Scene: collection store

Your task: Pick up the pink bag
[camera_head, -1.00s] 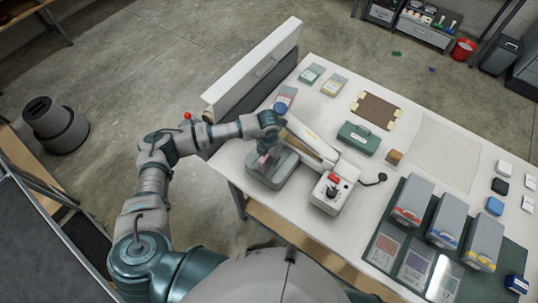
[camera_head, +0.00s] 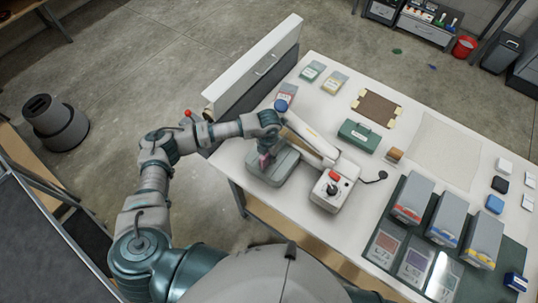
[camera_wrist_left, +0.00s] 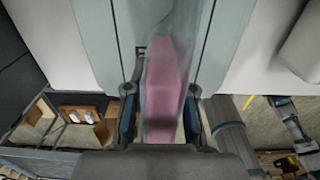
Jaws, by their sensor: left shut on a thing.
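The pink bag (camera_wrist_left: 165,85) is a pink block-like packet with a clear, see-through top, and it fills the middle of the left wrist view. It shows as a small pink patch (camera_head: 264,161) in the head view. My left gripper (camera_wrist_left: 162,125) is shut on the bag, with a dark finger on each side of it. The bag is over the grey-green tray-like base (camera_head: 281,172) of the white device at the table's near left corner. I cannot tell whether the bag still touches the base. My right gripper is not in view.
The white device (camera_head: 325,192) with a red knob stands just right of the gripper. A green case (camera_head: 358,136), a brown mat (camera_head: 377,107) and several grey bins (camera_head: 447,219) are farther right. A white-topped panel (camera_head: 255,65) stands along the table's left edge.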

